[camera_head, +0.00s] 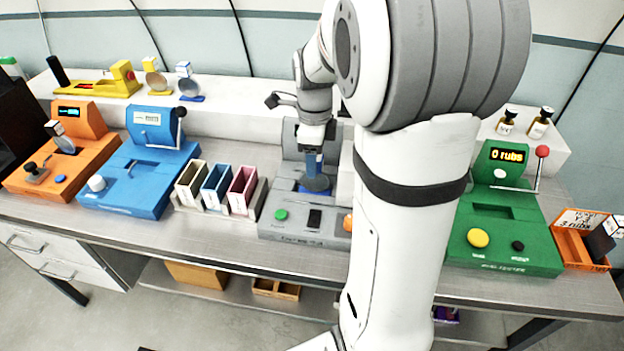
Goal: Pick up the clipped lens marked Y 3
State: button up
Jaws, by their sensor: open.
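My gripper (315,147) points down over the grey machine (290,229) in the middle of the bench. I cannot tell whether the jaws touch the clip. Two more clipped lenses stand on the back shelf at left, one with a yellow clip (155,78) and one with a blue clip (188,84).
Beside the grey machine is a rack of coloured slots (264,197). Blue (140,185) and orange (85,165) machines stand at left. The green machine (490,235) reads "0 rubs". An orange tray (572,245) lies at far right. Bottles (540,122) stand behind. My arm hides the bench's middle right.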

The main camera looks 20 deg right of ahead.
aim_at(319, 185)
jog(key=shift+f, duration=1.35)
jog(key=shift+s, duration=0.1)
jog(key=shift+c, duration=0.5)
grip_shut()
